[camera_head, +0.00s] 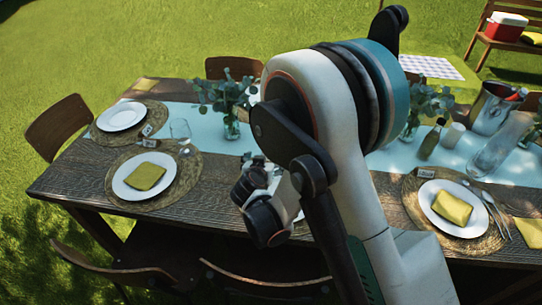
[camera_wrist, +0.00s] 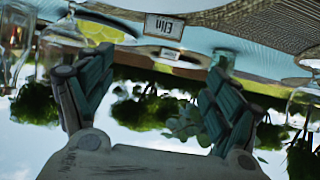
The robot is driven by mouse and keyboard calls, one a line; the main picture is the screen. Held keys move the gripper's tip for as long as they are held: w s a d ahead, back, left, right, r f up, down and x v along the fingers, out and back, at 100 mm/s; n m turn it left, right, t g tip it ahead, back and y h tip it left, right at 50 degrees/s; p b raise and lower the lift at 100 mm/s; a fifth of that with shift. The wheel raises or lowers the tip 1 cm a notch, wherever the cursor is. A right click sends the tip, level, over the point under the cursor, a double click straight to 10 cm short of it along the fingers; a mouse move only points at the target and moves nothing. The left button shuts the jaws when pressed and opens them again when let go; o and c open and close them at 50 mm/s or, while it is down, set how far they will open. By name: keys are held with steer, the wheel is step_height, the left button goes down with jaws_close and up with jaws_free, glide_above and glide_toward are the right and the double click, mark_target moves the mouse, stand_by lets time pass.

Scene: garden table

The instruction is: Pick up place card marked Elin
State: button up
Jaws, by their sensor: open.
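The place card marked Elin (camera_wrist: 164,27) is a small white card with a dark border, seen upside down near the top of the wrist view. My gripper (camera_wrist: 157,65) is open, with its two teal fingers spread left and right. The card appears in the gap between the fingers, apart from both, with nothing held. In the head view my arm covers the middle of the table, and I cannot make out the Elin card there. Other place cards stand by the left settings (camera_head: 149,142) and the right setting (camera_head: 426,173); their writing is too small to read surely.
Plates with yellow napkins (camera_head: 146,177) lie on round woven mats. A wine glass (camera_head: 181,132) stands at the left. A leafy vase (camera_head: 230,125), a bottle (camera_head: 431,140) and a metal bucket (camera_head: 490,108) stand along the pale runner. Chairs surround the table.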

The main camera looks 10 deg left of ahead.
steer(key=b+x, duration=0.2)
steer(key=x, duration=0.6)
steer(key=shift+w+f, duration=0.15)
steer(key=shift+f, duration=0.05)
steer(key=b+x, duration=0.1)
steer(key=x, duration=0.1)
steer(key=f+b+x, duration=0.1)
steer(key=x, duration=0.1)
steer(key=shift+a+f+b, duration=0.1)
steer(key=shift+b, duration=0.25)
steer(key=shift+w+f, duration=0.1)
steer(key=shift+w, duration=0.2)
steer(key=c, duration=1.1)
